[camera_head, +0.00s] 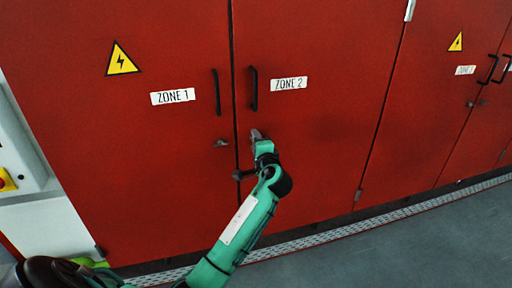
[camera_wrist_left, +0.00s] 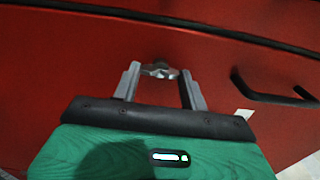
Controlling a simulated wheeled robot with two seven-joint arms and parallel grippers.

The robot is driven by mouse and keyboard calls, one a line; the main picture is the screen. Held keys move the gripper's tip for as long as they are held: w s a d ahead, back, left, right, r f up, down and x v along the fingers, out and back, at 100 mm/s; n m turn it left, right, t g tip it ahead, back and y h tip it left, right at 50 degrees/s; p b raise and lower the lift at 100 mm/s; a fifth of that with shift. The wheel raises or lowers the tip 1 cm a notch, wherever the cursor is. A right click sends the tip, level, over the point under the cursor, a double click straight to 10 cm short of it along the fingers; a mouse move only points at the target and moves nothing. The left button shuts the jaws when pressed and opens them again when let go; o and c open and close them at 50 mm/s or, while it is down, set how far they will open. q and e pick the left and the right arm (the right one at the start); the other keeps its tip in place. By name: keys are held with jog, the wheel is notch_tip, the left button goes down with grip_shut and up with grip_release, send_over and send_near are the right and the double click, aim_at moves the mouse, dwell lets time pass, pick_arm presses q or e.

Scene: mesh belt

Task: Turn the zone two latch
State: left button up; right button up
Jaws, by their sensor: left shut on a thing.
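The zone two door (camera_head: 330,80) is red, with a white "ZONE 2" label (camera_head: 289,84) and a black vertical handle (camera_head: 253,88). My left gripper (camera_head: 257,134) is at this door, below the handle, and covers the latch in the head view. In the left wrist view the small silver latch (camera_wrist_left: 159,70) sits between the fingertips of my left gripper (camera_wrist_left: 159,76). The gripper is shut on it. The latch's exact angle is hard to tell. My right gripper is not in view.
The zone one door (camera_head: 150,130) on the left is shut, with its own handle (camera_head: 216,92) and small latch (camera_head: 221,143). More red doors stand at the right. A metal grating strip (camera_head: 330,233) runs along the floor. Grey floor in front is clear.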

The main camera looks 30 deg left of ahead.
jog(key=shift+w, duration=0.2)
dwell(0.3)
pick_arm(q)
jog(key=o, duration=1)
jog(key=shift+s, duration=0.1)
jog(key=b+v, duration=0.2)
jog(key=v, duration=1.1)
jog(key=shift+s+d, duration=0.25)
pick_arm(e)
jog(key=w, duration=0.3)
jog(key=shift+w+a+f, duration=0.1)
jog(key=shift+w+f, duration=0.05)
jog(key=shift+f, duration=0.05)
pick_arm(q)
jog(key=shift+f, duration=0.1)
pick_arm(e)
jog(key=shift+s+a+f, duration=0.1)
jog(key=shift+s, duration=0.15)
